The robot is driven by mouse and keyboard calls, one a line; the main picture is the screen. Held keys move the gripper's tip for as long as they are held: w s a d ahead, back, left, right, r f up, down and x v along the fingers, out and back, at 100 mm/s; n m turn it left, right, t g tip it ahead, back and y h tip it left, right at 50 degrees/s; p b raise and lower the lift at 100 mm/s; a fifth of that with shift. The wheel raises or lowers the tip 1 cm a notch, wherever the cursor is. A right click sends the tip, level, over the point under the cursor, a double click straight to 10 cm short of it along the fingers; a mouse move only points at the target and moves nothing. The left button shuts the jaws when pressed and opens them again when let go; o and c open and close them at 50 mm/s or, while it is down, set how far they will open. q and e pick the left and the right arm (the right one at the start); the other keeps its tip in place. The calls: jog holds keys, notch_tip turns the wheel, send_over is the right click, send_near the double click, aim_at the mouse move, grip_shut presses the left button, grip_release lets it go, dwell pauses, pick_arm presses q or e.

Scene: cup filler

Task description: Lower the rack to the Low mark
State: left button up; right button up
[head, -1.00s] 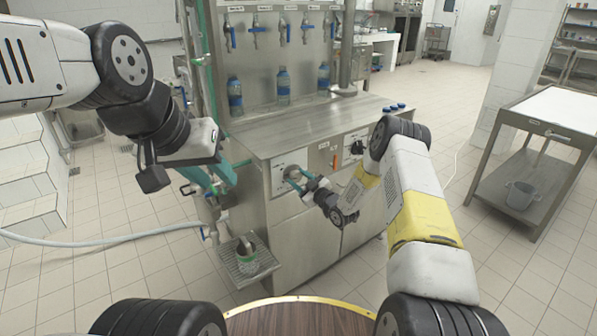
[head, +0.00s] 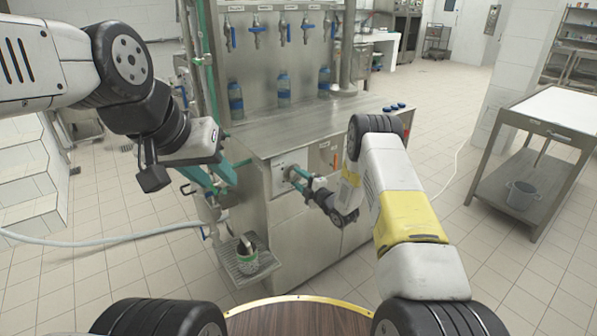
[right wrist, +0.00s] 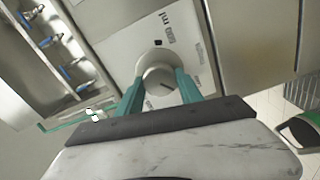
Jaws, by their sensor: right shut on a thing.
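The slatted metal rack (head: 237,271) juts out low at the left of the steel machine, with a cup (head: 247,258) standing on it. No Low mark is readable in these views. My right gripper (head: 296,179) is shut on a round knob on the machine's front panel. In the right wrist view, the knob (right wrist: 158,72) sits between the teal fingers on a white plate reading "ml". My left gripper (head: 212,178) hangs beside the machine's left side, above the rack. Its teal fingers look apart, with nothing seen between them.
The steel counter (head: 300,126) carries several blue-capped bottles (head: 283,88) below a row of taps (head: 281,33). A pale hose (head: 110,240) crosses the floor at left. A side table (head: 535,125) with a bucket (head: 520,195) stands at right. Open tiled floor lies between.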

jog(key=shift+f+n, duration=0.15)
jog(key=shift+n, duration=0.95)
jog(key=shift+s, duration=0.1)
jog(key=o, duration=1.3)
jog(key=shift+o, duration=0.2)
jog(key=shift+d, duration=0.1)
jog(key=v, duration=0.7)
jog(key=shift+s+d, duration=0.2)
jog(key=shift+s, duration=0.05)
